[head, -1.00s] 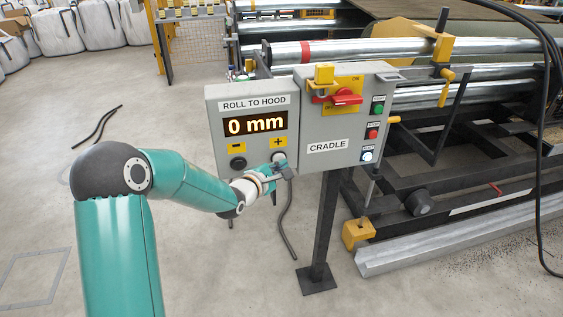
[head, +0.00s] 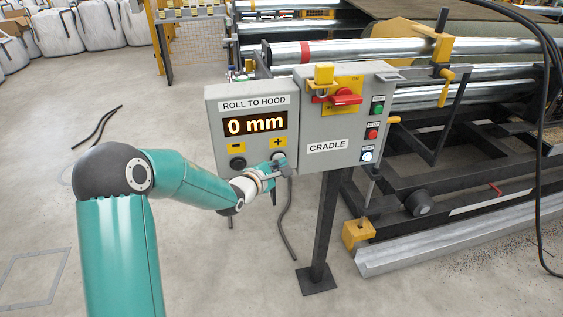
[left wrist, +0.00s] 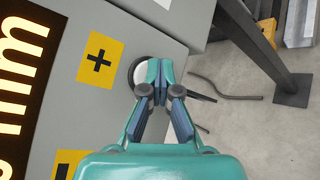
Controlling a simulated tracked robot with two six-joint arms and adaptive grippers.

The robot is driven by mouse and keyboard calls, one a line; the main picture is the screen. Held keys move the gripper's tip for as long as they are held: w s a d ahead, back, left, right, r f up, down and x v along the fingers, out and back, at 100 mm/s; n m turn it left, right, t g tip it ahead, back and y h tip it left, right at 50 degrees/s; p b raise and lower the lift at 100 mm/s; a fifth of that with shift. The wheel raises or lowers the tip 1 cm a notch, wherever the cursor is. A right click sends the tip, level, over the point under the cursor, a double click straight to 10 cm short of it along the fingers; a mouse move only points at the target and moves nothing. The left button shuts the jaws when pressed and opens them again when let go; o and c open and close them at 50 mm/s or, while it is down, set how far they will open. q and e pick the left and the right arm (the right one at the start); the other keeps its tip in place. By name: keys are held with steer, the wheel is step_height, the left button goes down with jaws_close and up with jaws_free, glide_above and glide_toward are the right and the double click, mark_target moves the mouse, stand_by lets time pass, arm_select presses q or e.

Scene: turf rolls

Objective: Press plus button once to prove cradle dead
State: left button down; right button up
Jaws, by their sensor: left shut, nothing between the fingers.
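The grey control box has a ROLL TO HOOD panel (head: 209,130) whose display (head: 254,125) reads 0 mm. The plus button (head: 278,158), pale in a dark ring, sits below the yellow plus label (head: 278,142). The dark minus button (head: 238,163) is to its left. My left gripper (head: 282,165) is shut and empty at the plus button. In the left wrist view, the shut fingertips (left wrist: 160,70) overlap the pale plus button (left wrist: 139,76) and hide part of it. I cannot tell whether they touch it. My right gripper is not in view.
The CRADLE panel (head: 312,128) beside it carries a red rotary handle (head: 345,97), a yellow block (head: 320,75) and green, red and lit white buttons. A dark post (head: 325,230) supports the box. The roll cradle frame stands behind, at right. Floor at left is mostly clear.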

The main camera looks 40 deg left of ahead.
arm_select(q)
steer(key=shift+s+d, duration=0.1)
steer(key=shift+s+d+b, duration=0.45)
steer(key=shift+d+b, duration=0.05)
steer(key=shift+d, duration=0.05)
steer(key=shift+s+d+b, duration=1.1)
steer(key=shift+s+d, duration=0.55)
steer(key=shift+d, duration=0.25)
